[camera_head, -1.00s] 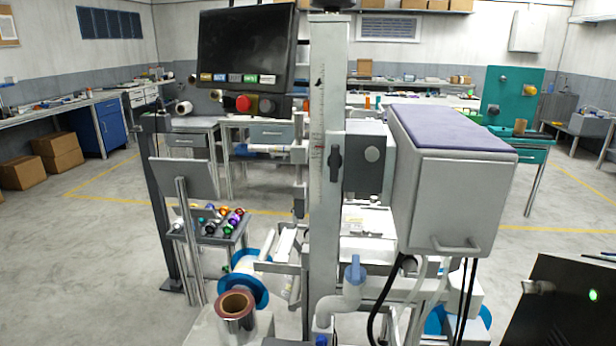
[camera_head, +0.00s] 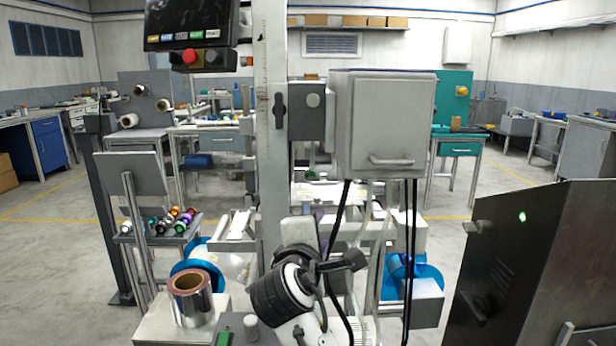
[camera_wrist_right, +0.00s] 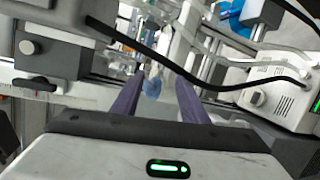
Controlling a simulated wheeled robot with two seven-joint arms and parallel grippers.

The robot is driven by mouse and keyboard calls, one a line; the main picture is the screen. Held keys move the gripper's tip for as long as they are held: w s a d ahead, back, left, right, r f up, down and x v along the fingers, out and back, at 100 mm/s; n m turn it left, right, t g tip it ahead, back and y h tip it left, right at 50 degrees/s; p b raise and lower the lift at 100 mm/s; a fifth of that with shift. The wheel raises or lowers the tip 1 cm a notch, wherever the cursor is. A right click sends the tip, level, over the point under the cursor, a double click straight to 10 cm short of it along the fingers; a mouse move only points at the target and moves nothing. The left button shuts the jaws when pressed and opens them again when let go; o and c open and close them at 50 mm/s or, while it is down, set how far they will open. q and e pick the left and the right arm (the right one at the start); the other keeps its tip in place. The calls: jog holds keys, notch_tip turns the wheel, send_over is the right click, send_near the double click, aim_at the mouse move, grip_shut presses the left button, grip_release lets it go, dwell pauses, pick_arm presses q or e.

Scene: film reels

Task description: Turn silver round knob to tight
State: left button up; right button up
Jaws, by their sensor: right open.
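A round silver knob (camera_head: 314,100) sits on a grey box clamped to the tall column. The knob also shows in the right wrist view (camera_wrist_right: 27,47), at the upper left. A black handle (camera_head: 280,104) is beside it. My right gripper (camera_head: 302,234) is in front of the column, well below the knob. Its fingers are hidden in the head view. In the right wrist view my right gripper (camera_wrist_right: 158,84) is open, and a blue handle (camera_wrist_right: 152,88) shows between its fingers, apparently beyond them. My left gripper is not in view.
A grey cabinet (camera_head: 385,125) with a handle hangs right of the column, with black cables below it. A foil roll (camera_head: 191,298) stands at the lower left. A dark panel (camera_head: 545,260) is at the right. A black cable (camera_wrist_right: 200,80) crosses the wrist view.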

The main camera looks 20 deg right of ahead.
aim_at(311, 102)
jog(key=w+a+r+n+t+h, duration=0.1)
jog(key=a+r+n+t+h, duration=0.1)
jog(key=r, duration=0.8)
jog(key=w+a+r+n+t+h, duration=0.1)
jog(key=a+r+n+h, duration=0.1)
jog(key=r, duration=0.8)
jog(key=x, duration=0.6)
jog(key=r+p+x, duration=0.1)
jog(key=x, duration=0.1)
jog(key=shift+w, duration=0.35)
jog(key=shift+w+d+r, duration=0.1)
jog(key=shift+w+d, duration=0.3)
jog(key=shift+w, duration=0.1)
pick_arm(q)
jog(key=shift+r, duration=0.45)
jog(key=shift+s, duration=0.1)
pick_arm(e)
grip_shut()
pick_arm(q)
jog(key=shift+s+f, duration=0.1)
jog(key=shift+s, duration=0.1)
pick_arm(e)
jog(key=shift+m, duration=0.4)
